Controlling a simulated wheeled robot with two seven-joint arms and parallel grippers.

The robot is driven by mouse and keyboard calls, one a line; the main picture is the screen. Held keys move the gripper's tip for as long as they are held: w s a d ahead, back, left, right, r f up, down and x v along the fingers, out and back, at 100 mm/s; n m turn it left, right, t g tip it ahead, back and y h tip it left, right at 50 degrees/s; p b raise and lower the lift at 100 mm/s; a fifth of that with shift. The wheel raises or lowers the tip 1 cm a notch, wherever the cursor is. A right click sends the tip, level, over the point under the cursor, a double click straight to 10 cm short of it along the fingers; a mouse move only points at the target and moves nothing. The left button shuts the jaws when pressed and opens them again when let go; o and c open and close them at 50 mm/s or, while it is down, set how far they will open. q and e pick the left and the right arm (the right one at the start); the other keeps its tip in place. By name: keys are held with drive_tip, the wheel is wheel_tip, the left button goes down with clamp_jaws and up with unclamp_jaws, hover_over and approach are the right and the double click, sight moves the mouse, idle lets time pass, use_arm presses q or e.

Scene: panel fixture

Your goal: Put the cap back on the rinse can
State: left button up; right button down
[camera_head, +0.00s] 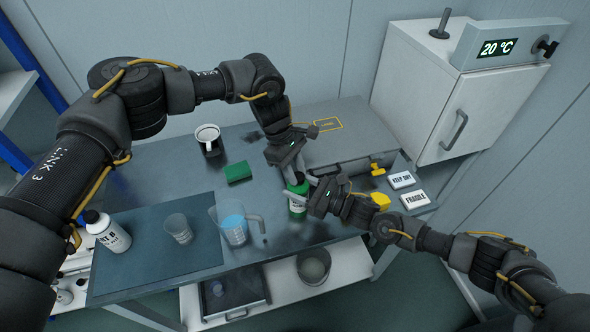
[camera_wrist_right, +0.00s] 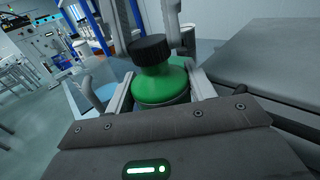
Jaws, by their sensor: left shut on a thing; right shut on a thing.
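The green rinse can (camera_head: 297,201) stands near the front right of the table and also shows in the right wrist view (camera_wrist_right: 160,85). My right gripper (camera_head: 311,184) is shut around its body from the right. The black cap (camera_wrist_right: 150,49) is at the can's mouth, directly over the green shoulder, and looks slightly tilted and left of centre. My left gripper (camera_head: 297,174) reaches down from behind, with its fingers close about the cap, shut on it. Whether the cap touches or sits fully on the neck cannot be told. In the head view the grippers hide the can's top.
A green sponge (camera_head: 238,172) and white mug (camera_head: 208,137) are behind. A grey case (camera_head: 345,145) and yellow items (camera_head: 381,201) are at right.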

use_arm(q)
drive_tip(key=m, duration=0.2)
drive_tip(key=d+m+g+y, duration=0.1)
drive_tip(key=m, duration=0.2)
drive_tip(key=shift+w+y, duration=0.1)
drive_tip(key=shift+y, duration=0.2)
drive_tip(key=shift+a+m+g, duration=0.15)
drive_tip(key=shift+m+g, duration=0.15)
drive_tip(key=shift+m, duration=0.5)
drive_tip(key=o, duration=0.9)
drive_tip(key=shift+a, duration=0.1)
drive_tip(key=shift+r, duration=2.3)
drive_tip(key=shift+c, duration=0.2)
